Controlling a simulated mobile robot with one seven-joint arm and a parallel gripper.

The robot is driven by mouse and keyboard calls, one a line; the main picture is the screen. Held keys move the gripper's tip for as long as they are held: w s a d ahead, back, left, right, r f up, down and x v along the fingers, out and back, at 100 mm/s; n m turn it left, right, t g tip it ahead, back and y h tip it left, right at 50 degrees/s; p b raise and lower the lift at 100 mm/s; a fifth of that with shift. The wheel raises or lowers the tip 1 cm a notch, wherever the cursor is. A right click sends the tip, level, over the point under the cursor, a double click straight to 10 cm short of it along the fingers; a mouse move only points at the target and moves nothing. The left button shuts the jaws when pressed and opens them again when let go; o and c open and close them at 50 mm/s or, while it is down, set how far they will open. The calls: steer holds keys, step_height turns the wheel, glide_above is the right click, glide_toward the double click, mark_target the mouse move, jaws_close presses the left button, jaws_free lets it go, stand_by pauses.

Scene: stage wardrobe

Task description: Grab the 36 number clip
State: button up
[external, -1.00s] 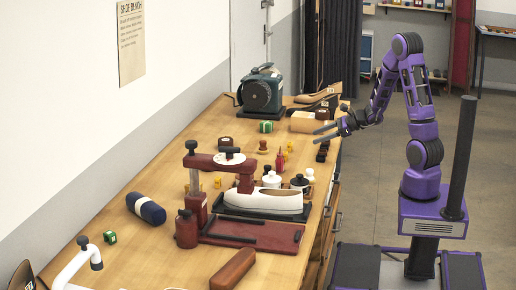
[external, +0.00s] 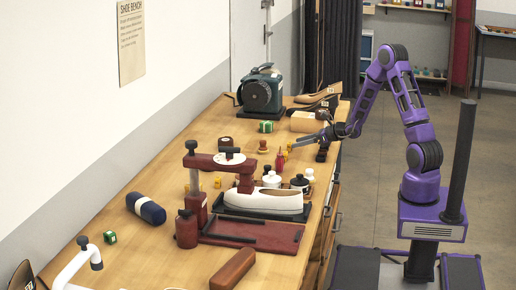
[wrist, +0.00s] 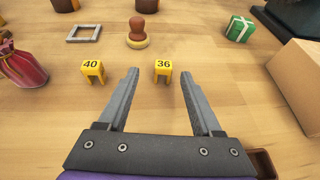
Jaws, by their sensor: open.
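The yellow 36 number clip (wrist: 163,71) stands upright on the bench in the wrist view, a little beyond and between my fingertips, closer to the right one. A matching yellow 40 clip (wrist: 93,72) stands to its left, outside the left finger. My gripper (wrist: 158,73) is open and empty, its two grey fingers pointing forward over the wood. In the external view my gripper (external: 311,142) reaches in over the bench's right side. The yellow clips near it are too small there to read their numbers.
Beyond the clips stand a brown knobbed piece (wrist: 137,40), a grey square frame (wrist: 84,34) and a green box (wrist: 239,29). Bare wood surrounds the 36 clip.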

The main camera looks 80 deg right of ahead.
mark_target(289, 143)
steer(key=x, duration=0.5)
steer(key=shift+w+d+f, duration=0.1)
steer(key=shift+w+d, duration=0.15)
steer(key=shift+d, duration=0.05)
jaws_close()
